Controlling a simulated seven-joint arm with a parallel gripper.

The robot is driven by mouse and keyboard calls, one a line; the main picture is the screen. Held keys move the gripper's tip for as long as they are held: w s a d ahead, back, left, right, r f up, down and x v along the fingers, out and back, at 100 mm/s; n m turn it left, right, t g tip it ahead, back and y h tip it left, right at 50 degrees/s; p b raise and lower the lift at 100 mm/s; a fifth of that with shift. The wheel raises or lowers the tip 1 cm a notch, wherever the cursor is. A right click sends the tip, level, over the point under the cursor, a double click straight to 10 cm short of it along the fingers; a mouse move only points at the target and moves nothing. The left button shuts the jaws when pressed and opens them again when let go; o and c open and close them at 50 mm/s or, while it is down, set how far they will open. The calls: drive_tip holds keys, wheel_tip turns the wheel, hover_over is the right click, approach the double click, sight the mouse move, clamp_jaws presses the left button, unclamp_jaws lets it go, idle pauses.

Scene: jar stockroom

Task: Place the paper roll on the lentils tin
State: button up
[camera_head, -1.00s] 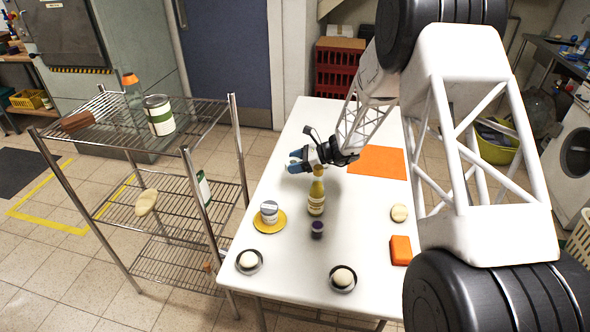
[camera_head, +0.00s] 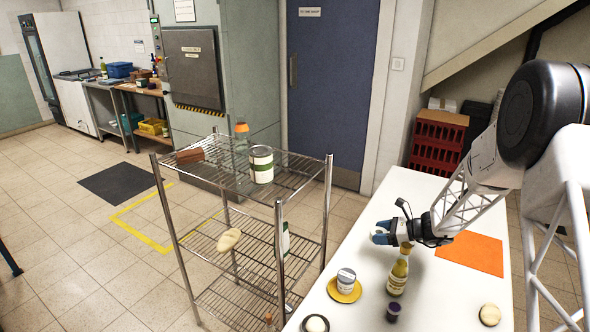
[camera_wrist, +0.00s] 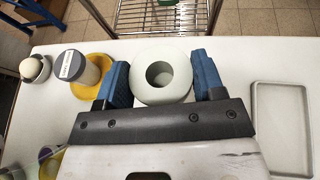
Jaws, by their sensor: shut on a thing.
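My gripper (camera_wrist: 162,88) is shut on a white paper roll (camera_wrist: 142,77), with a blue finger on each side and the roll's round hole facing the wrist camera. In the head view my gripper (camera_head: 383,233) is over the white table, just behind a yellow bottle; the roll is hard to make out there. A small grey-lidded tin (camera_head: 346,279) stands on a yellow saucer (camera_head: 345,293). In the wrist view this tin (camera_wrist: 82,67) is left of the roll, apart from it. A white and green tin (camera_head: 261,167) stands on the rack's top shelf. I cannot read which tin says lentils.
The yellow bottle (camera_head: 398,275) and a dark purple jar (camera_head: 393,311) stand near the saucer. An orange mat (camera_head: 470,252) lies to the right. A wire rack (camera_head: 228,203) stands left of the table. The wrist view shows a grey tray (camera_wrist: 252,130) at right.

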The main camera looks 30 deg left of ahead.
drive_tip(key=s+a+r, duration=0.8)
drive_tip(key=r, duration=0.3)
drive_tip(key=s+a+r, duration=0.8)
drive_tip(key=r, duration=0.4)
drive_tip(key=s+a+r, duration=0.8)
drive_tip(key=a+r, duration=0.1)
drive_tip(key=r, duration=0.3)
drive_tip(key=shift+s, duration=0.3)
drive_tip(key=shift+r, duration=0.1)
hover_over(262, 150)
drive_tip(key=shift+w+f, duration=0.1)
drive_tip(key=shift+f, duration=0.65)
drive_tip(key=shift+f, duration=0.1)
drive_tip(key=shift+f, duration=1.65)
